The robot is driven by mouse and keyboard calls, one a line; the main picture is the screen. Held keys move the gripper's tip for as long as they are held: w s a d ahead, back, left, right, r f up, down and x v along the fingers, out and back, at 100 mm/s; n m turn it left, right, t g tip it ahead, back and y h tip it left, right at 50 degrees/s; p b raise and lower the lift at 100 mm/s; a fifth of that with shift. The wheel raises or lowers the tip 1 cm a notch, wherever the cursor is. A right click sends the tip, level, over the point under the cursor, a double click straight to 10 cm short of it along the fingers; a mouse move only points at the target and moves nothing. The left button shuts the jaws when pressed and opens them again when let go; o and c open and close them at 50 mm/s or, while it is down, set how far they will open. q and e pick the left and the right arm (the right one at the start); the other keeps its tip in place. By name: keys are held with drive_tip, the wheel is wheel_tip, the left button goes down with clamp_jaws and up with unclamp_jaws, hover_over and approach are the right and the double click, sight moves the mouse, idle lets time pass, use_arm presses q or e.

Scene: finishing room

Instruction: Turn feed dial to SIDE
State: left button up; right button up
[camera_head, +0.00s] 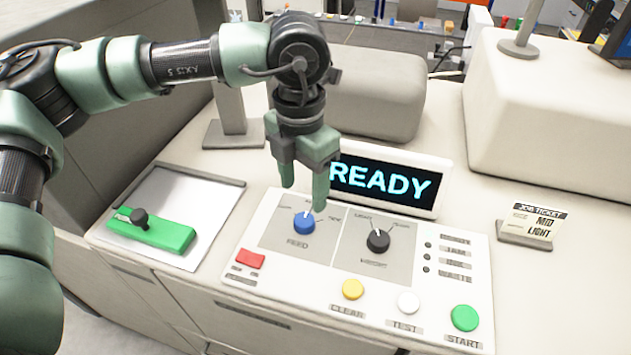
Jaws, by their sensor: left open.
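The blue feed dial (304,222) sits on the left part of the control panel (470,255), above the word FEED. Its white pointer aims up, slightly right, between position labels too small to read fully. My left gripper (304,196) points down just above and behind the dial. Its two green fingers are apart with nothing between them, and they overlap the dial's upper labels. I cannot tell whether a finger touches the panel. My right gripper is not in view.
A black weight dial (377,240) is right of the feed dial. A red switch (250,259) and yellow (352,289), white (408,302) and green (464,317) buttons line the front. The READY display (385,183) stands behind. A job ticket (534,222) reads MID, LIGHT.

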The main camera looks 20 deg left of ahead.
sight(304, 219)
use_arm(q)
drive_tip(key=shift+s+f+p, duration=0.2)
drive_tip(key=shift+f+p, duration=0.45)
drive_tip(key=shift+f, duration=0.3)
wheel_tip(304, 219, down, 5)
drive_tip(key=shift+r+p, duration=0.15)
drive_tip(key=shift+p, duration=0.7)
drive_tip(key=shift+w+f, duration=0.1)
drive_tip(key=shift+f, duration=0.35)
clamp_jaws()
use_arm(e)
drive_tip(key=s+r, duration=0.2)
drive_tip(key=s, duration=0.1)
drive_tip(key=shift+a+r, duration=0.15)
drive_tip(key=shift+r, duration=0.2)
